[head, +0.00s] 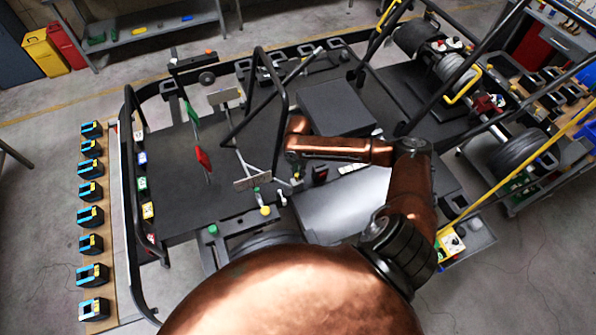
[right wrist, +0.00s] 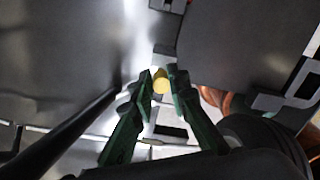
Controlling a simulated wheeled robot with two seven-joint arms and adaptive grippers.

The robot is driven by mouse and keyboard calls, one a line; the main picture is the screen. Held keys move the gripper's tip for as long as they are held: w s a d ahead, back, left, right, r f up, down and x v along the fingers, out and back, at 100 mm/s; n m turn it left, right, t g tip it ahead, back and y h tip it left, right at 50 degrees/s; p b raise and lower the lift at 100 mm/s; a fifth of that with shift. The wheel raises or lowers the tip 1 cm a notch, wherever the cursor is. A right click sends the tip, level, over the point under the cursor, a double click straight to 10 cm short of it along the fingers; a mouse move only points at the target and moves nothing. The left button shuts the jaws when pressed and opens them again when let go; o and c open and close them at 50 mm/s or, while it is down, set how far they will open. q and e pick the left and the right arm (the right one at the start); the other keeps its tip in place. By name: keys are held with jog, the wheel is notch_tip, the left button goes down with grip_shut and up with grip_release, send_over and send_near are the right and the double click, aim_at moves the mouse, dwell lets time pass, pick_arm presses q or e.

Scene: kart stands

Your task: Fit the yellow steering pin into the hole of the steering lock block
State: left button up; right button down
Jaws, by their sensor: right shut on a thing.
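The yellow steering pin (right wrist: 161,82) shows as a round yellow end in the right wrist view. My right gripper (right wrist: 162,88) has its two dark green fingers closed on either side of the pin and holds it. In the head view my copper right arm reaches over the kart, and the fingers and pin are not clear there. I cannot pick out the steering lock block or its hole for certain in either view. My left gripper is not in view.
The kart's dark floor (head: 180,210) and front bumper (head: 128,165) lie left of my arm. Black frame tubes (head: 284,110) rise close behind the wrist. A grey seat box (head: 335,105) stands beyond the forearm. Several black and blue blocks (head: 90,216) line a board at left.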

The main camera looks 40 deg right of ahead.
jog(key=shift+f, duration=0.85)
jog(key=shift+b, duration=0.3)
jog(key=shift+f, duration=0.3)
dwell(0.4)
jog(key=c, duration=1.8)
grip_release()
jog(key=shift+r, duration=0.1)
